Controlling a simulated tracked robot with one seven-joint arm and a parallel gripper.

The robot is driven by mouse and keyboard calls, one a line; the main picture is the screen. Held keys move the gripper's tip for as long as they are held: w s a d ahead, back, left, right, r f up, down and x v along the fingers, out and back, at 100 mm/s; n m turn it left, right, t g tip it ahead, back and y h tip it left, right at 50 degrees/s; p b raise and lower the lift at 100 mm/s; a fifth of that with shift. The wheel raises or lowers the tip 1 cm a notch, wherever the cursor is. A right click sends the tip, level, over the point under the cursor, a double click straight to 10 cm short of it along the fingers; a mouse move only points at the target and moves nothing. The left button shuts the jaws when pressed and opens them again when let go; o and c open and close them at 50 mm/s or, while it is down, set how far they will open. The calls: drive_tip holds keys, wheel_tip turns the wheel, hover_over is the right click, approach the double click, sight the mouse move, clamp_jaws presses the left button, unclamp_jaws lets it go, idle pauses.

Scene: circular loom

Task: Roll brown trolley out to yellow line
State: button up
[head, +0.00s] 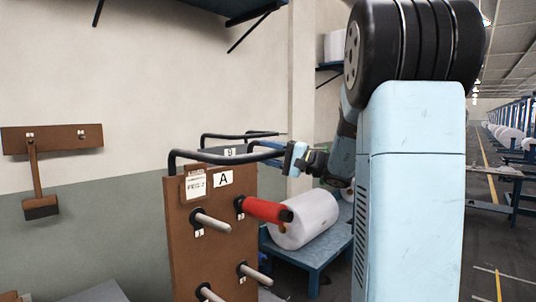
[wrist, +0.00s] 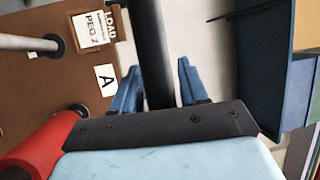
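The brown trolley (head: 185,245) stands in front of me at centre left, an upright board with pegs, an "A" label and a "PEG 2" card; it also fills the left of the wrist view (wrist: 40,85). A black tube handle (head: 215,158) runs from its top. My gripper (head: 275,150) is at the handle. In the wrist view its blue fingers (wrist: 160,85) lie on both sides of the black bar (wrist: 155,50), close against it. A yellow line (head: 486,165) runs along the floor at far right, and a shorter yellow mark (head: 498,286) lies nearer. The trolley's base is hidden.
A red sleeve (head: 265,210) sits on one peg; other pegs (head: 211,221) stick out bare. A white roll (head: 305,218) rests on a blue stand (head: 315,255) close behind the trolley. A wall (head: 100,215) stands at left. Open aisle floor shows at right.

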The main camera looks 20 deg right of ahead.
drive_tip(key=c, duration=0.7)
clamp_jaws()
drive_tip(key=shift+f, duration=0.15)
